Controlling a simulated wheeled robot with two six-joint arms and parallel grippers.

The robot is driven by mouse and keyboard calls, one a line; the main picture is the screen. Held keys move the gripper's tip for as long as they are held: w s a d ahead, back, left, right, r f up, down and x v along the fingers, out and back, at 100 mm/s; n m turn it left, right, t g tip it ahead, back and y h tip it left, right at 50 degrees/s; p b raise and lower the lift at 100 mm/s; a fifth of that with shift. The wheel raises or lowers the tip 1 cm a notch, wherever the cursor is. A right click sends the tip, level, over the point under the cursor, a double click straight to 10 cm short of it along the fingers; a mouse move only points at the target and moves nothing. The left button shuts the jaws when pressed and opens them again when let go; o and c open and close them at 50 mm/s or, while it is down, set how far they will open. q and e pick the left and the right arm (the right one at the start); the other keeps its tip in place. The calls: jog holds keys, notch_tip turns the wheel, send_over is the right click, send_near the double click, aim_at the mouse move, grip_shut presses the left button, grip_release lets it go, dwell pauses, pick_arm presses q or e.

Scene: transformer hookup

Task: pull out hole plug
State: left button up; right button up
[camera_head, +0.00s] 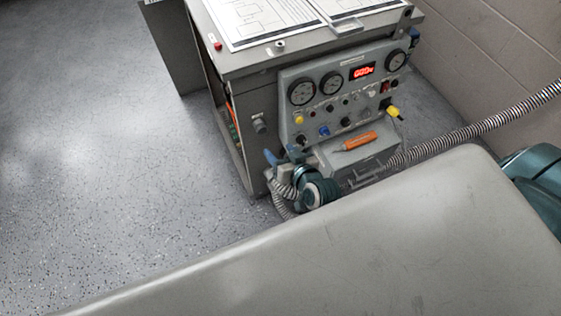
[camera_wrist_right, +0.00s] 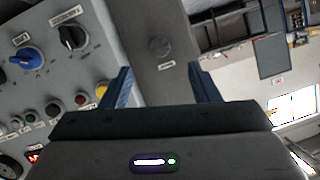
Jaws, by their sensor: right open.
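The hole plug (camera_head: 259,124) is a small round grey knob on the narrow side face of the grey cabinet, left of its control panel. In the right wrist view the plug (camera_wrist_right: 159,47) sits on a plain grey face, beyond and roughly between the fingertips. My right gripper (camera_head: 283,157) is low at the cabinet's front corner, below the plug and apart from it. In the wrist view its two blue fingers (camera_wrist_right: 162,88) are spread with nothing between them. My left gripper does not show.
The control panel (camera_head: 345,95) has gauges, a red display, knobs and a yellow plug (camera_head: 393,111). An orange tool (camera_head: 360,140) lies on the ledge below. Papers (camera_head: 262,20) cover the cabinet top. A ribbed hose (camera_head: 480,125) runs right. Open floor (camera_head: 110,140) lies left.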

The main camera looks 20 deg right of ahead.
aim_at(263, 131)
jog(key=x, duration=1)
jog(key=shift+w+r, duration=0.15)
jog(key=shift+w, duration=0.25)
grip_shut()
